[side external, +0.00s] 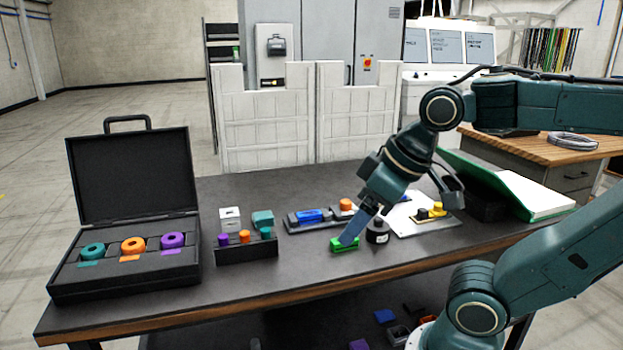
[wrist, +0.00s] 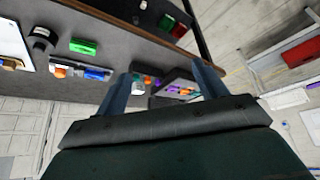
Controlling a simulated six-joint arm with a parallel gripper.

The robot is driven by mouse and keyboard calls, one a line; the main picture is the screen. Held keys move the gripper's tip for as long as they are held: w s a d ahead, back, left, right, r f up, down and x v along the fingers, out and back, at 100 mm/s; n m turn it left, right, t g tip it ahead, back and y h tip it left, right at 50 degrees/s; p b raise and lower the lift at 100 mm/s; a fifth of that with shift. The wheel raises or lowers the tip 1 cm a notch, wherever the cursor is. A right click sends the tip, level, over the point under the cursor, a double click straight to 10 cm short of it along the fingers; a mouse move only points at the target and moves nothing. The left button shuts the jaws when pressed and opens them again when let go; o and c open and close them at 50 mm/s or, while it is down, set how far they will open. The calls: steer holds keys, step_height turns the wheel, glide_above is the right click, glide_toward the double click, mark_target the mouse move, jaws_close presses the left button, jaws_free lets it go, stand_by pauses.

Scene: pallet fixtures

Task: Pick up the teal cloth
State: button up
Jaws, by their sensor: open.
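A small teal lump (side external: 262,217), which looks like the teal cloth, lies on the dark table behind the black peg rack. In the wrist view I cannot make it out for sure. My gripper (side external: 352,230) points down to the right of it, apart from it, over a bright green block (side external: 343,245). In the wrist view its two blue fingers (wrist: 164,84) are spread wide with nothing seen held between them. Whether a finger touches the green block is hard to tell.
The black peg rack (side external: 246,250) holds purple, orange and teal pieces. A grey fixture (side external: 293,224) with a blue part lies between the lump and my gripper. A black cylinder (side external: 377,234) stands to the right. An open black case (side external: 125,273) fills the table's left end.

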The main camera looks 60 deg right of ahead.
steer(key=w+r+n+y, duration=0.15)
steer(key=w+r, duration=0.45)
steer(key=w, duration=0.6)
steer(key=w+d+n+g, duration=0.1)
steer(key=w+d+n, duration=0.1)
steer(key=w+d, duration=0.3)
steer(key=w+d+n, duration=0.1)
steer(key=w+d, duration=0.1)
steer(key=w, duration=0.6)
steer(key=w+d+f+n+g+y, duration=0.1)
steer(key=w+d+f+n, duration=0.1)
steer(key=w+d+f, duration=0.2)
steer(key=w+d+f+n+y, duration=0.1)
steer(key=w+d+f+n, duration=0.2)
steer(key=d+f, duration=0.8)
steer(key=w+d, duration=0.1)
steer(key=d, duration=0.5)
steer(key=shift+w+d+g, duration=0.3)
steer(key=shift+g, duration=0.1)
steer(key=shift+a, duration=0.1)
glide_above(264, 215)
steer(key=s+d, duration=0.2)
steer(key=shift+w+a+f, duration=0.1)
steer(key=shift+w+f, duration=0.05)
steer(key=shift+f, duration=1.8)
steer(key=shift+w+a+f, duration=0.1)
steer(key=shift+f, duration=1.85)
